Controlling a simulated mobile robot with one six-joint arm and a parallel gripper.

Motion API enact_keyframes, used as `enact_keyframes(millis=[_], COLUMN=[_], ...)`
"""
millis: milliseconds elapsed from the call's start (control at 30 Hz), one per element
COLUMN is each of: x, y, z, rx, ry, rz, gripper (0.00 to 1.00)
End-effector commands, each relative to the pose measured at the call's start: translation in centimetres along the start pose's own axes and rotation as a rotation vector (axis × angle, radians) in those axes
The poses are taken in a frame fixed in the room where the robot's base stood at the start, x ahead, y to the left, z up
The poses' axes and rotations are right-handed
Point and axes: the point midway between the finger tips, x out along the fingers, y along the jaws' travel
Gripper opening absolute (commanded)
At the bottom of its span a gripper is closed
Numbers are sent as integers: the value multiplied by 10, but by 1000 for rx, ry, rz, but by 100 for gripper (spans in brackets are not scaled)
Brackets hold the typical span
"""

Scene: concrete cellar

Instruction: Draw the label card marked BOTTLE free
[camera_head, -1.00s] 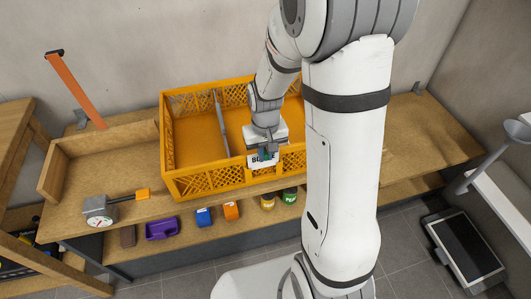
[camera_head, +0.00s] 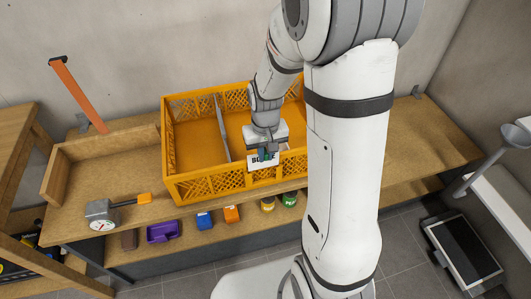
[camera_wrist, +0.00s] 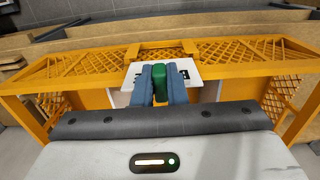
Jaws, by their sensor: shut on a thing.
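The label card (camera_head: 257,162) is white with dark letters, partly covered by my fingers; its first letter reads as B. It is at the front wall of the yellow-orange crate (camera_head: 190,187). In the wrist view the card (camera_wrist: 195,75) lies across the crate's rim (camera_wrist: 232,51), with a green grip piece (camera_wrist: 160,82) at its middle. My gripper (camera_head: 265,152) is shut on this green piece, its blue-grey fingers (camera_wrist: 160,88) on either side. I cannot tell whether the card still touches the crate wall.
A grey divider (camera_head: 222,128) splits the crate. The bench right of my arm looks clear.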

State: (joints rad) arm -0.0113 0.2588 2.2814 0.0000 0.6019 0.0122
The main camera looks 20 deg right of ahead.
Motion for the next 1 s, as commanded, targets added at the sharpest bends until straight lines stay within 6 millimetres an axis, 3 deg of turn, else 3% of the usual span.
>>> enact_keyframes(millis=[433, 1000], x=[-5, -43], y=[0, 0], z=[0, 0], rx=[0, 0], ry=[1, 1], rz=[0, 0], gripper=[0, 0])
